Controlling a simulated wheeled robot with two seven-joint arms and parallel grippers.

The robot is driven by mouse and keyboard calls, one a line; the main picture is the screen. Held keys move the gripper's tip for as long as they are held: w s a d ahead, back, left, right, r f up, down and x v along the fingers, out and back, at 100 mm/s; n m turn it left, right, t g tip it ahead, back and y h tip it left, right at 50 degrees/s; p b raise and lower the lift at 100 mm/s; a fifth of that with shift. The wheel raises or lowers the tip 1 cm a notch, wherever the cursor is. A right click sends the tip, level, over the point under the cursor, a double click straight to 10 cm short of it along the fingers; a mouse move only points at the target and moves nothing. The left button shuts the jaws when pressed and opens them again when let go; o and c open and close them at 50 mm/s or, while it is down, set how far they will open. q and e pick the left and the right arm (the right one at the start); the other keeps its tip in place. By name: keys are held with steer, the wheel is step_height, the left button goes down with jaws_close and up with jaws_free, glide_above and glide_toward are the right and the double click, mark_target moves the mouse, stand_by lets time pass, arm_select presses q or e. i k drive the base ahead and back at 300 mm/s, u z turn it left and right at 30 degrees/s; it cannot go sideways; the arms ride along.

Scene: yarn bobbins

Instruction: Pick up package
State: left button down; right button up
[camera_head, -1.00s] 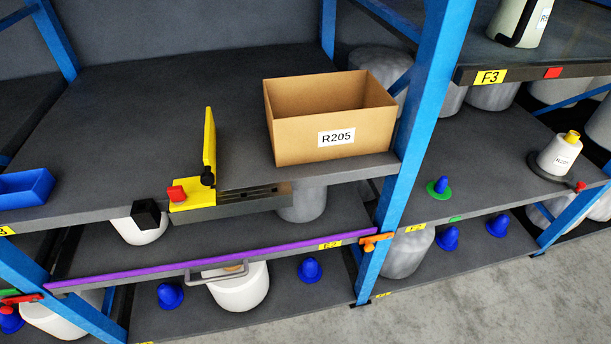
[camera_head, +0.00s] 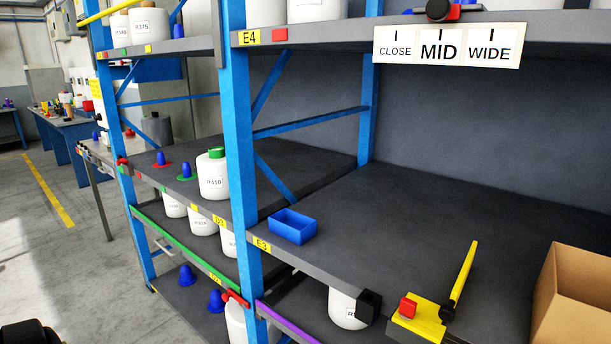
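A brown open-topped cardboard box (camera_head: 574,305), likely the package, stands on the grey middle shelf (camera_head: 400,225) at the right edge of the head view. Only its left part shows; the rest is cut off by the frame, and its label is out of view. Neither of my grippers can be made out. A dark rounded part shows in the bottom left corner, too little of it to identify.
A blue bin (camera_head: 292,226) stands farther left. Blue uprights (camera_head: 240,150) divide the racks. Open floor (camera_head: 60,260) lies left.

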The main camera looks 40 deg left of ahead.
mark_target(212, 165)
steer(key=u, duration=1.9)
